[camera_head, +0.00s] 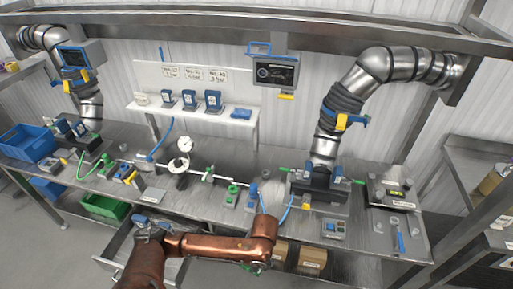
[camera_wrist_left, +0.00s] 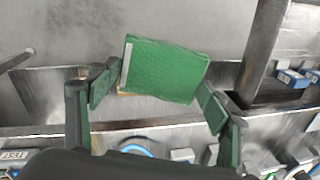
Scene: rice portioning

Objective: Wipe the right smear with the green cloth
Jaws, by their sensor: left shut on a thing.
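The green cloth (camera_wrist_left: 165,70) is a flat, textured green piece with a pale tag on its left edge. It is between the green-padded fingers of my left gripper (camera_wrist_left: 158,98) in the left wrist view, held clear of the grey surface behind it. In the head view my copper arm reaches right along the bench front. A small green patch (camera_head: 251,266) shows below its far end; I cannot tell whether it is cloth or finger pad. My right gripper is not in view. I cannot make out the right smear.
The steel bench (camera_head: 378,236) carries green-and-blue fixtures, a dial gauge (camera_head: 184,145) and a scale (camera_head: 395,192). An open drawer (camera_head: 112,254) juts out at the front left. Cardboard boxes (camera_head: 312,258) stand beneath the bench. A blue crate (camera_head: 27,143) is at far left.

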